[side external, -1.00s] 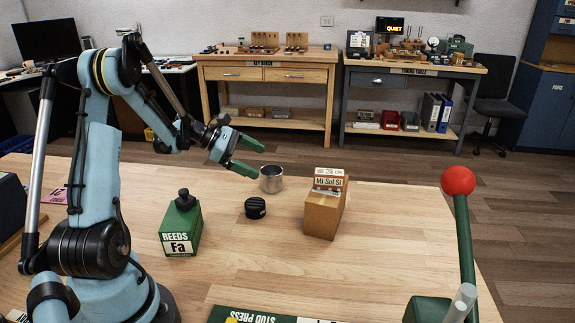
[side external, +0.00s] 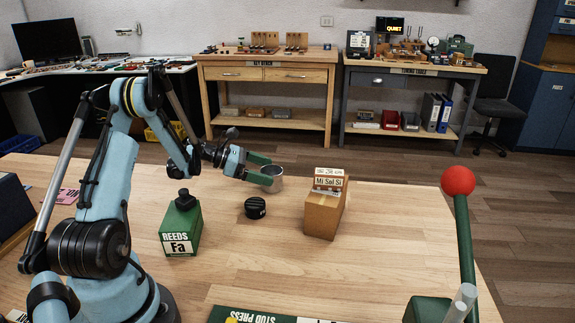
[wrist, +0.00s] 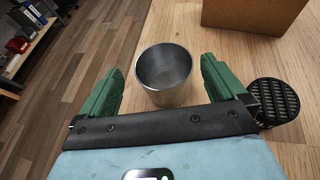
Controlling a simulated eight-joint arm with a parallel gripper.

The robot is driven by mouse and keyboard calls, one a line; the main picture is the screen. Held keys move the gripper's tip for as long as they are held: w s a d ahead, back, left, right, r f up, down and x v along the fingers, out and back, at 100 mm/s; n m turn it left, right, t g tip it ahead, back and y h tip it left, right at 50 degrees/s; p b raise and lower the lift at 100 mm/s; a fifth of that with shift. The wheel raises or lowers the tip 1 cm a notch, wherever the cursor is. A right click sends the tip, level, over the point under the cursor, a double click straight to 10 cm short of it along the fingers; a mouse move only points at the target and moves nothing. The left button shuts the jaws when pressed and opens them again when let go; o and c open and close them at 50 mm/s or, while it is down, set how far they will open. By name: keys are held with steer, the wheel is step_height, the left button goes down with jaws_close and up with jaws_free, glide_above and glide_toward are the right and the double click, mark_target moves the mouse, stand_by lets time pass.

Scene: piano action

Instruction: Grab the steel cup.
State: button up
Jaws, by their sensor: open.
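The steel cup (side external: 273,180) stands upright near the far edge of the wooden table; in the wrist view the cup (wrist: 165,74) shows its empty inside. My gripper (side external: 264,168) is open, low beside the cup and pointing right.
A round black ribbed object (side external: 255,207) sits just in front of the cup. A cardboard box (side external: 324,212) labelled "Mi Sol Si" stands to the right. A green "REEDS Fa" container (side external: 181,226) is nearer my arm. A red-knobbed lever (side external: 458,181) rises at the front right.

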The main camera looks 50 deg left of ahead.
mark_target(277, 174)
steer(key=x, duration=0.4)
steer(key=shift+w+d, duration=0.1)
steer(key=shift+d, duration=0.2)
steer(key=c, duration=1.1)
steer(key=shift+r, duration=0.1)
